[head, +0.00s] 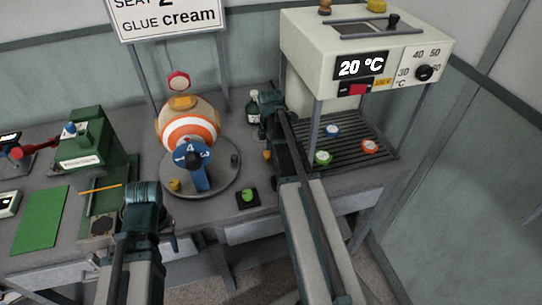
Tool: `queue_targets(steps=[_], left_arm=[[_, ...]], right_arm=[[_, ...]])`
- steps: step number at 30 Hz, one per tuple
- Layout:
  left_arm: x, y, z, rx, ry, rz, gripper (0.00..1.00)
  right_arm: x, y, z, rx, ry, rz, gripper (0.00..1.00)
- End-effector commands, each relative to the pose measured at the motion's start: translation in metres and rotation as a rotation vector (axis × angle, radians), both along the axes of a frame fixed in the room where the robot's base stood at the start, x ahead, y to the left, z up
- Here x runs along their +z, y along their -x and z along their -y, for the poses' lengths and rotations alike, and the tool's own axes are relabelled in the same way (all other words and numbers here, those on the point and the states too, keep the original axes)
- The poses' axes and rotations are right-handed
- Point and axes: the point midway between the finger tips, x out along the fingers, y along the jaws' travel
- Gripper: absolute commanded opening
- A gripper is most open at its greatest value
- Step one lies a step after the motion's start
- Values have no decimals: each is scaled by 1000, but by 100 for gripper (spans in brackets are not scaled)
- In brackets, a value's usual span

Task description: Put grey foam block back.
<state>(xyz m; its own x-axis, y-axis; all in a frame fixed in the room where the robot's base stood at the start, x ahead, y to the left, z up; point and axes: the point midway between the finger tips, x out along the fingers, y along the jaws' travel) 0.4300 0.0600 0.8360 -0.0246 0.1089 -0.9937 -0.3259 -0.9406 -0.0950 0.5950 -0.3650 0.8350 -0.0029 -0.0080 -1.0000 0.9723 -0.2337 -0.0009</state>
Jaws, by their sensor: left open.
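I cannot make out a grey foam block for certain. A small dark grey-brown square (101,226) lies at the front of the green press's base, left of my left gripper; I cannot tell what it is. My left gripper (142,194) is over the front edge of the bench, open, with no object seen in it. It hides part of the bench behind it.
An orange-and-white ball (188,128) sits in a round stand with a blue numbered knob (194,158). A green press (84,140) and green mat (40,218) are left. A heater reading 20 °C (362,66) stands right, above a slatted rack (352,133) with coloured round pieces.

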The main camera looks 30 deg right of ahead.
Motion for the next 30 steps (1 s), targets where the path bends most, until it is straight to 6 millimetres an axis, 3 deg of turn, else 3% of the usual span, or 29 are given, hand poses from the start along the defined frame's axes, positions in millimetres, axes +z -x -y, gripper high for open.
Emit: queue_targets(steps=[8,9,13,23,30], left_arm=[[-4,0,0,0,0,0,50],[-2,0,0,0,0,0,50],[-2,0,0,0,0,0,50],[-1,0,0,0,0,0,50],[12,0,0,0,0,0,50]], right_arm=[[-4,0,0,0,0,0,4],[-2,0,0,0,0,0,56],[-2,0,0,0,0,0,78],[-1,0,0,0,0,0,78],[12,0,0,0,0,0,78]])
